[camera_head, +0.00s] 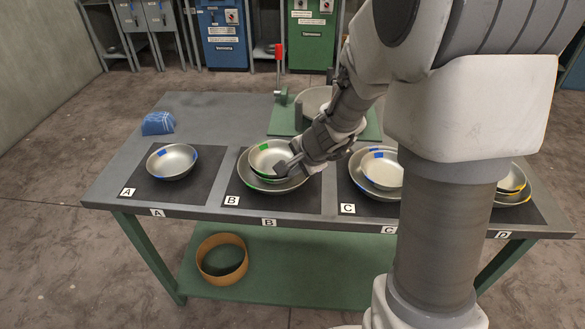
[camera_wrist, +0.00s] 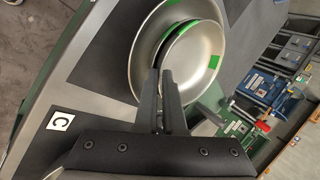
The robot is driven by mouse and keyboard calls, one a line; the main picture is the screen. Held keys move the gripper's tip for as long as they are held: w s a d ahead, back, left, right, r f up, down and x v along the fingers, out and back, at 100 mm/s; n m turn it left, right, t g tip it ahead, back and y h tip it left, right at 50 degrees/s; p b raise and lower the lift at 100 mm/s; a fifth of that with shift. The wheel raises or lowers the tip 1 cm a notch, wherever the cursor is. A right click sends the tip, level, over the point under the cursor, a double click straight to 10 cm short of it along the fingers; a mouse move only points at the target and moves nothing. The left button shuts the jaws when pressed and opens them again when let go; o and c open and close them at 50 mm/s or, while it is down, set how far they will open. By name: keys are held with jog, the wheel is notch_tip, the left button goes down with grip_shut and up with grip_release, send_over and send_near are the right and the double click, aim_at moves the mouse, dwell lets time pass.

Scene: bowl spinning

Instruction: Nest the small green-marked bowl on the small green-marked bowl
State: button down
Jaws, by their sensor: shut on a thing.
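A small green-marked bowl (camera_head: 267,153) is uppermost in the stack on mat B, and my gripper (camera_head: 283,169) is shut on its right rim. Its inside also shows in the wrist view (camera_wrist: 190,65), with my gripper's fingers (camera_wrist: 163,78) pinching the rim. Just below it in the head view, the edge of another small green-marked bowl (camera_head: 264,180) shows; the upper bowl hides most of it. Whether the two touch or a small gap remains, I cannot tell. Both are within the outline of a wide silver bowl (camera_head: 286,187) on the mat.
A blue-marked bowl (camera_head: 172,161) stands alone on mat A. Blue-marked bowls (camera_head: 378,172) stand on mat C and yellow-marked bowls (camera_head: 514,182) on mat D, partly hidden by my arm. A green fixture with a red handle (camera_head: 280,65) stands behind mat B.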

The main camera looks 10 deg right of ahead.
jog(key=shift+f, duration=0.2)
jog(key=c, duration=1.3)
grip_release()
jog(key=shift+c, duration=0.2)
jog(key=shift+r, duration=0.2)
jog(key=shift+p+v, duration=0.75)
jog(key=shift+v, duration=0.7)
jog(key=o, duration=0.6)
jog(key=shift+c, duration=0.2)
